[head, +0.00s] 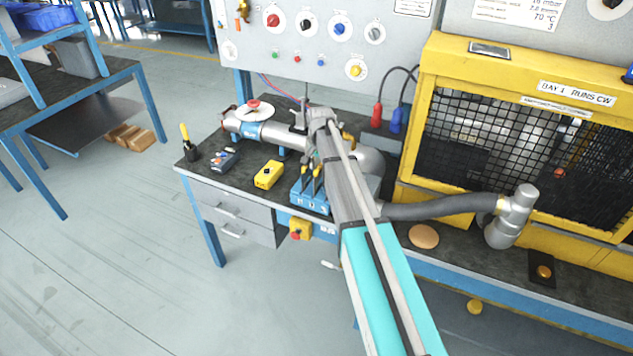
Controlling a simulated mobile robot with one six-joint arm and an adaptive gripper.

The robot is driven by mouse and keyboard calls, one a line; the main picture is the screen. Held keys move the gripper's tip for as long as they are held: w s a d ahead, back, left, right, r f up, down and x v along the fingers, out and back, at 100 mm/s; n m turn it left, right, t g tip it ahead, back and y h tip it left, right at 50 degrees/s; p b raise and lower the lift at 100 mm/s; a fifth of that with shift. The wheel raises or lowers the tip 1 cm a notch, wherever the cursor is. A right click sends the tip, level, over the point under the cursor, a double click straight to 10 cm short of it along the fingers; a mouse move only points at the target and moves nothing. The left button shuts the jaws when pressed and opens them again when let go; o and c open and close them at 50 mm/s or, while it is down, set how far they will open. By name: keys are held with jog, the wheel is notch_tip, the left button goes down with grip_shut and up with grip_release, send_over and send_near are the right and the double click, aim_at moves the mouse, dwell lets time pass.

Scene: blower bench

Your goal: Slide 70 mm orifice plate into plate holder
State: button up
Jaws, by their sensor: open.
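A blue rack (309,197) stands on the bench just left of my arm, holding upright pieces with dark and yellow tops (304,176). These may be the orifice plates, but their sizes cannot be read. A silver pipe run (279,135) with a blue band crosses the bench behind the rack. A grey upright fitting (299,121) on the pipe may be the plate holder; my arm partly covers this area. My arm reaches from the bottom right to above the pipe. Its gripper cannot be made out and seems hidden behind the arm.
A yellow box (269,174), a small blue-grey device (224,159) and a yellow-handled tool (187,141) stand on the bench's left. A yellow mesh cage (520,130) fills the right. A grey hose (440,208) and a tan disc (424,236) are near the front edge.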

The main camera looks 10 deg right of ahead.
dwell(0.4)
grip_shut()
